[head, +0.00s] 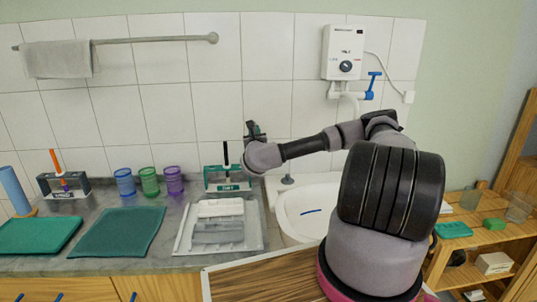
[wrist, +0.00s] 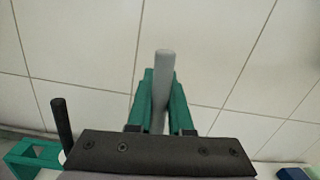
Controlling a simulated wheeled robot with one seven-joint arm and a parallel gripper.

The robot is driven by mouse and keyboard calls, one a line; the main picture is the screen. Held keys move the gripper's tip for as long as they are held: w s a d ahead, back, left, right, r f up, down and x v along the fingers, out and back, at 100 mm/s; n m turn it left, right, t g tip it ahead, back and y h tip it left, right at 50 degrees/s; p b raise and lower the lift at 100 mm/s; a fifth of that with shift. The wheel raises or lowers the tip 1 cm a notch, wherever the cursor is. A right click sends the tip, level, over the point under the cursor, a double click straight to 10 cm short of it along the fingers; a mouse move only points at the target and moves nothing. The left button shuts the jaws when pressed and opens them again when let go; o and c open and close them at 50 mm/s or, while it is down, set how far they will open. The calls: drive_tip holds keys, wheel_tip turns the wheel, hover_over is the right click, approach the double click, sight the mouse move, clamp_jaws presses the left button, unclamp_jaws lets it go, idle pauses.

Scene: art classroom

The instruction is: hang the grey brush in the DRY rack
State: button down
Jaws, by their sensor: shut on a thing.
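My gripper (wrist: 160,88) is shut on the grey brush; its two green fingers clasp the brush's grey handle (wrist: 165,60) in the wrist view. The brush's lower part is hidden behind the gripper body. In the head view my gripper (head: 253,130) is raised in front of the tiled wall, above and slightly right of a green rack (head: 226,179). That rack holds a brush with a black handle (head: 226,153); the rack also shows at lower left in the wrist view (wrist: 30,155). A dark rack (head: 63,186) with an orange-handled brush stands far left. I cannot read either label surely.
Blue (head: 125,182), green (head: 149,181) and purple (head: 174,180) cups stand left of the green rack. A light tray (head: 255,238) with two blocks lies in front of it. A white sink (head: 305,210) is to the right. A towel rail (head: 150,40) runs along the wall.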

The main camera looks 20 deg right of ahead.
drive_tip(key=w+a+r+m, duration=0.2)
drive_tip(key=w+a+r, duration=0.2)
drive_tip(key=a+r, duration=0.15)
drive_tip(key=shift+g, duration=0.4)
drive_tip(key=shift+s+d+f, duration=0.15)
drive_tip(key=shift+d+f, duration=0.05)
drive_tip(key=shift+f, duration=0.8)
drive_tip(key=shift+s+d+f, duration=0.1)
drive_tip(key=shift+d+f, duration=0.1)
drive_tip(key=shift+f, duration=1.1)
drive_tip(key=shift+f, duration=2.6)
drive_tip(key=shift+f, duration=1.95)
drive_tip(key=shift+c, duration=1)
unclamp_jaws()
